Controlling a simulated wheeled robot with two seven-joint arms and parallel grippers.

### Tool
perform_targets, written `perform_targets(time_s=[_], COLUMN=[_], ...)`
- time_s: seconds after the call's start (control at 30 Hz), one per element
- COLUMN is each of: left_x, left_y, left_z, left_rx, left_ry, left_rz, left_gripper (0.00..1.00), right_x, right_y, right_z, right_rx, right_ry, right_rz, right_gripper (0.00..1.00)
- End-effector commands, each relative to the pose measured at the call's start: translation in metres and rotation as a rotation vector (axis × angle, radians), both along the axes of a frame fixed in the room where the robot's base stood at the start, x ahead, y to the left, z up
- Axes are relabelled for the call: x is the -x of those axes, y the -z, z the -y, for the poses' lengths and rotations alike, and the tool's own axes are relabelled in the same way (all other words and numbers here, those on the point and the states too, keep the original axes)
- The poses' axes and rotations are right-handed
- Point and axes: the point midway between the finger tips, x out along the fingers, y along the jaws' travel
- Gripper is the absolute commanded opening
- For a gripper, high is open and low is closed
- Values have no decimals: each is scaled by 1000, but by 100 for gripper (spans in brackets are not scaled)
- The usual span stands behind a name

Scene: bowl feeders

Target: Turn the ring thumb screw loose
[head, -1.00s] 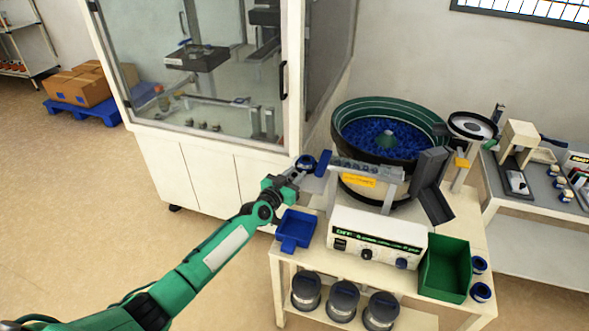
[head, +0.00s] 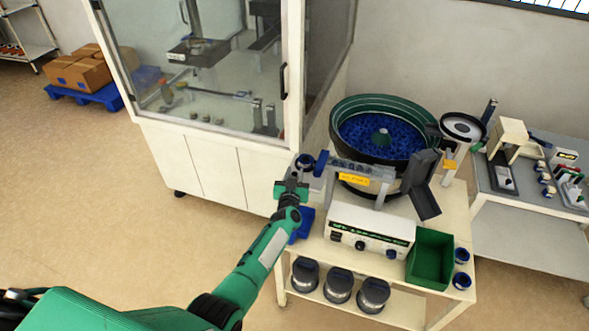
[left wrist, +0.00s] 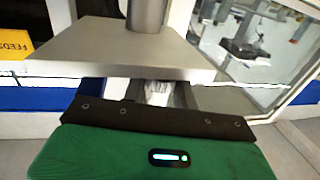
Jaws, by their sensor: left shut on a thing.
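My left gripper (head: 299,174) is at the left end of the feeder's track, by a dark round part with a blue rim (head: 305,161). A blue knob (head: 322,163) stands just right of it. In the left wrist view the jaws (left wrist: 155,95) are closed on a small pale piece, likely the ring thumb screw (left wrist: 157,88), under a grey plate (left wrist: 120,50) with a post. Most of the screw is hidden by the plate and the gripper's black edge, so I cannot tell how far it is turned. My right gripper is out of view.
The bowl feeder (head: 385,135) with blue parts stands behind the track (head: 365,170). The control box (head: 370,228), a green bin (head: 432,255) and a blue tray (head: 303,228) are on the cart. A glass cabinet (head: 215,75) is close behind my gripper.

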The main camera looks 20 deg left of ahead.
Motion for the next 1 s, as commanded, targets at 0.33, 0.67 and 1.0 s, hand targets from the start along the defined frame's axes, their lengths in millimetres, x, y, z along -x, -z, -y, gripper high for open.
perform_targets(time_s=[0.33,0.67,1.0], left_x=[0,-1,-1], left_y=[0,-1,-1], left_z=[1,0,0], left_rx=[1,-1,-1], left_ry=[-135,-161,-161], left_rz=[0,2,3], left_gripper=[6,6,49], right_x=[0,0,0], right_y=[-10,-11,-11], right_z=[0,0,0], right_rx=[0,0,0], right_ry=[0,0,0], right_rz=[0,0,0], right_gripper=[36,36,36])
